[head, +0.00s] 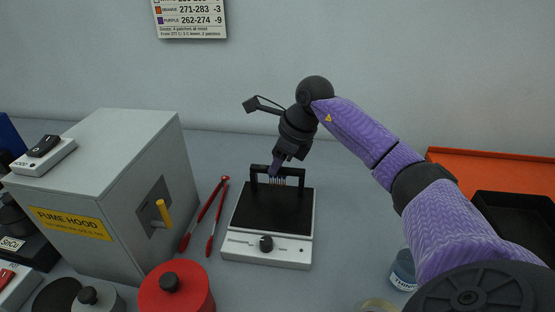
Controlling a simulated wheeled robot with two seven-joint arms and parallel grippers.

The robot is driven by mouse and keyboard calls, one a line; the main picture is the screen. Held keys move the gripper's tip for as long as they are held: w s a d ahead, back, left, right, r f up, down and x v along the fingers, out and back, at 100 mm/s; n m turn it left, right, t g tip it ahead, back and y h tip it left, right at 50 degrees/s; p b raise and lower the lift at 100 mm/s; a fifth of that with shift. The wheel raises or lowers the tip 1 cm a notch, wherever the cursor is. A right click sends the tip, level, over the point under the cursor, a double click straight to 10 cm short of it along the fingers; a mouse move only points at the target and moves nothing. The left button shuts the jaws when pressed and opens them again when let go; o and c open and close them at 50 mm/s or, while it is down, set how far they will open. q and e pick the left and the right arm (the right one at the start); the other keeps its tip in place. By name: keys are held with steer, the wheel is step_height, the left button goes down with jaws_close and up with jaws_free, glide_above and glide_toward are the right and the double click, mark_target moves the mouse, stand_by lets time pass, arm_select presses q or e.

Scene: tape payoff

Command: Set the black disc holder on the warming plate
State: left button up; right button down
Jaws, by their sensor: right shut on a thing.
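The black disc holder (301,174) is an upright black frame with several thin copper-coloured discs low in its middle. It is at the back edge of the warming plate (240,247), a pale box with a flat black top and a black knob on its front. I cannot tell whether the holder touches the plate or hangs just above it. My right gripper (278,164) points down and is shut on the top bar of the holder, partly hiding it. My left gripper is out of view.
A grey fume hood (120,155) with a yellow handle stands left. Red tongs (218,205) lie between it and the plate. A red lidded pot (177,290) is in front. A labelled jar (403,270) and an orange tray (480,162) are right.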

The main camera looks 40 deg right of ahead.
steer(key=shift+f, duration=0.1)
stand_by(0.3)
steer(key=shift+f, duration=0.15)
steer(key=shift+c, duration=1.8)
jaws_free()
steer(key=o, duration=0.4)
steer(key=shift+c, duration=0.2)
